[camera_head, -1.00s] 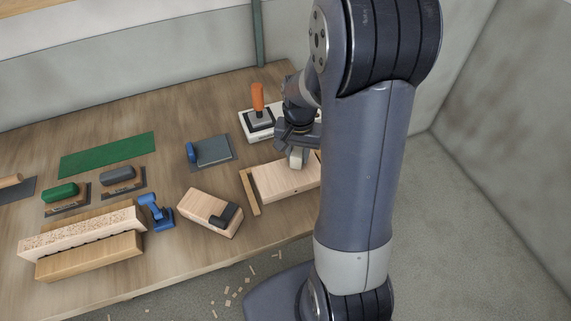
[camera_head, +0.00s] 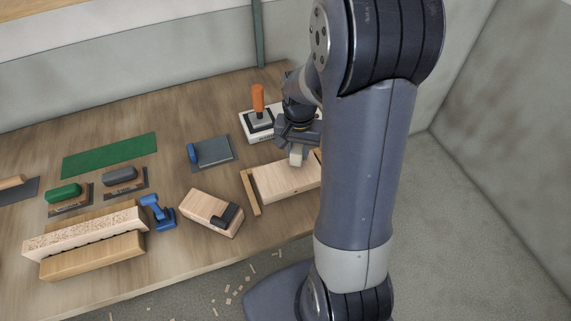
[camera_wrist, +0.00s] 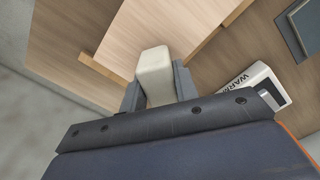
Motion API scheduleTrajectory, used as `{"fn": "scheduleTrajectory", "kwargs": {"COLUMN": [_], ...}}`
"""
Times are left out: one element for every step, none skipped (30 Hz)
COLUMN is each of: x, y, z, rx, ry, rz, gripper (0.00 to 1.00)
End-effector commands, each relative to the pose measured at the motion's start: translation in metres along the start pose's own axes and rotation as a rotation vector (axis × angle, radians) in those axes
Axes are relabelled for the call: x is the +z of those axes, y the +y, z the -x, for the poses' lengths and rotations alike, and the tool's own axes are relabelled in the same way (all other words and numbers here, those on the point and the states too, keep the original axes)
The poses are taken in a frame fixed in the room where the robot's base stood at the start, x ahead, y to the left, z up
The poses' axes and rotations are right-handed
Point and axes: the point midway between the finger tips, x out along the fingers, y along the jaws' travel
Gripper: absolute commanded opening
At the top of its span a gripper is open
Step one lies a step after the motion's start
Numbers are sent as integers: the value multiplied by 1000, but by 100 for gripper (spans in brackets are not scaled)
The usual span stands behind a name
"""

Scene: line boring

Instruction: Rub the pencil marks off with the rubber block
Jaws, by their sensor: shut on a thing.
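My gripper (camera_head: 297,146) is shut on the rubber block (camera_head: 296,157), a pale off-white block. In the wrist view the block (camera_wrist: 155,75) sits between the two grey fingers of the gripper (camera_wrist: 158,88), its far end sticking out over the board. The pale wooden board (camera_head: 285,182) lies on the bench below, with a strip of wood beside its left end; it also shows in the wrist view (camera_wrist: 160,25). I cannot make out pencil marks on it. Whether the block touches the board cannot be told. My arm hides the board's right end.
A white-based tool with an orange handle (camera_head: 258,100) stands just behind the gripper. A blue-handled grey plate (camera_head: 212,153), a wooden block with a black part (camera_head: 211,212) and a blue tool (camera_head: 158,212) are to the left. A green mat (camera_head: 110,155) lies further left.

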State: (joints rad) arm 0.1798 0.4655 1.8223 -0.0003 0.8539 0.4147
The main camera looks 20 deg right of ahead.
Motion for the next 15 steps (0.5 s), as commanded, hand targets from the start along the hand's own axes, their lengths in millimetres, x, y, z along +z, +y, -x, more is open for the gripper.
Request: {"fn": "scheduleTrajectory", "kwargs": {"x": [0, 0, 0, 0, 0, 0, 0, 0, 0, 0, 0, 0, 0, 0, 0], "y": [0, 0, 0, 0, 0, 0, 0, 0, 0, 0, 0, 0, 0, 0, 0], "z": [9, 13, 18, 22, 26, 31, 34, 38, 43, 46, 50, 55, 58, 61, 65], "rx": [-1, -1, -1, -1, -1, -1, -1, -1, -1, -1, -1, -1, 0, 0, 0], "ry": [1, 2, 2, 2, 2, 2, 2, 2, 2, 2, 2, 1, 1, 1, 1], "rz": [0, 0, 0, 0, 0, 0, 0, 0, 0, 0, 0, 0, 0, 0, 0], "gripper": [1, 1, 1, 1, 1, 1, 1, 1, 1, 1, 1, 1, 1, 1, 1]}}
